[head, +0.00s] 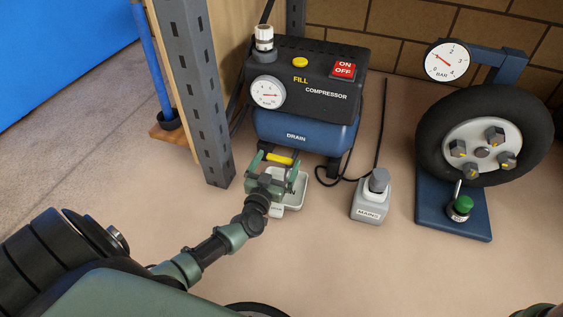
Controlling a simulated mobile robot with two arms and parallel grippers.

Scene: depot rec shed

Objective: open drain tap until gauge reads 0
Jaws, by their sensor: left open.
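The blue and black compressor (318,86) stands on the floor against the brick wall. Its round white gauge (268,92) is on the left of the front, with a red needle off to one side; its figures are too small to read surely. The yellow drain tap (281,159) sticks out below the DRAIN label (297,137) and lies roughly crosswise. My left gripper (277,163) is open, one finger on each side of the tap; I cannot tell whether they touch it. My right gripper is not in view.
A white tray (297,200) lies under the tap, partly hidden by my gripper. A grey MAINS box (367,204) and black cable stand to the right. A wheel (436,137) on a blue stand with its own gauge (447,61) is further right. A grey post (196,95) rises close left.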

